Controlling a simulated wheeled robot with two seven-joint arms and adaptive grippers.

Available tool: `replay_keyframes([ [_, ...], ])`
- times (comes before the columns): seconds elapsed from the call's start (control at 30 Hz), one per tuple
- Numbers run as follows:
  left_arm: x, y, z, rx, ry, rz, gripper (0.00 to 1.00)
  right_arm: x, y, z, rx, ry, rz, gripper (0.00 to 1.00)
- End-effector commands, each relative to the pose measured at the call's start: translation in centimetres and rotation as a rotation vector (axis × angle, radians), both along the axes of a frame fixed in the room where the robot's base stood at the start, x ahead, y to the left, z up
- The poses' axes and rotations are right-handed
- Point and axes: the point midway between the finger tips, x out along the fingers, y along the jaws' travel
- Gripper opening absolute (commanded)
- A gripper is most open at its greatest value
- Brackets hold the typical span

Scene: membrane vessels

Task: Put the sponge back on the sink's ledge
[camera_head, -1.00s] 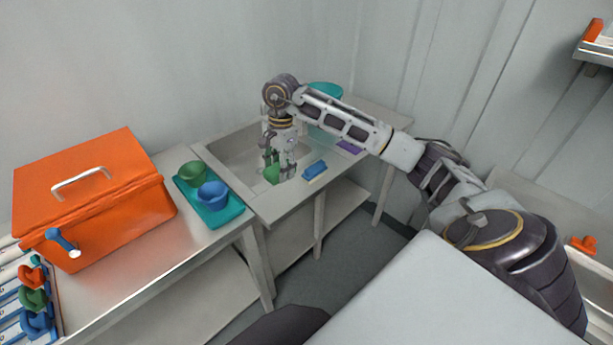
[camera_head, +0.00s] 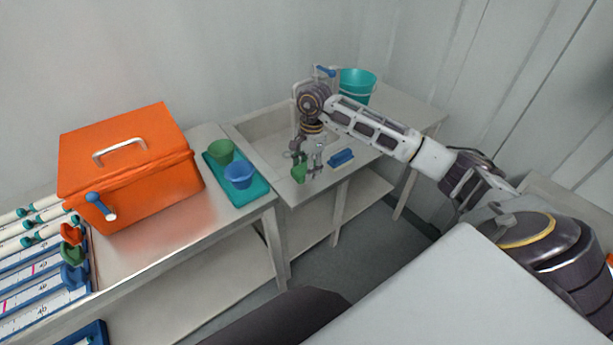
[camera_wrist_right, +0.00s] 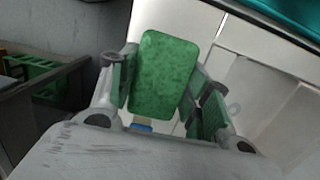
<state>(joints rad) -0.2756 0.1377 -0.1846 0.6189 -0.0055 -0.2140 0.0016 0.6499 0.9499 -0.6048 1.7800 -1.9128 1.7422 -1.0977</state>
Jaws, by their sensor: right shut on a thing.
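The green sponge (camera_head: 299,172) is held in my right gripper (camera_head: 308,166), over the front part of the sink (camera_head: 262,146), close to its front ledge. In the right wrist view the sponge (camera_wrist_right: 163,76) is a flat green block between the two fingers (camera_wrist_right: 160,98), its broad face toward the camera. I cannot tell whether its lower end touches the ledge. A blue block (camera_head: 341,158) lies on the ledge just right of the gripper. My left gripper is not in view.
A teal tray (camera_head: 252,192) with a green cup (camera_head: 221,152) and a blue cup (camera_head: 239,175) is left of the sink. An orange box (camera_head: 130,160) stands farther left. A teal bucket (camera_head: 357,86) stands behind right. Bare counter lies right of the blue block.

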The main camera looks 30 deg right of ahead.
Motion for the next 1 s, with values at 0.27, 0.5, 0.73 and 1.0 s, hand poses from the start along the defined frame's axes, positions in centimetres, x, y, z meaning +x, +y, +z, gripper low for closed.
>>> replay_keyframes([
  [0.27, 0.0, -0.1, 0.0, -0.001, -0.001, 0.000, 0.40, 0.0, 0.0, -0.1, 0.000, -0.001, 0.000, 0.26],
  [0.5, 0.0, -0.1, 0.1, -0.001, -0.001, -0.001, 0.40, 0.0, 0.0, -1.2, 0.001, 0.001, 0.000, 0.26],
  [0.73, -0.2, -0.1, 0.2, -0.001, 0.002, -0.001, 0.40, 0.0, 0.1, -3.5, 0.002, 0.001, 0.000, 0.26],
  [1.0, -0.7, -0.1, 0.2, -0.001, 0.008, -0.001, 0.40, 0.0, 0.0, -3.9, 0.000, -0.001, 0.000, 0.26],
])
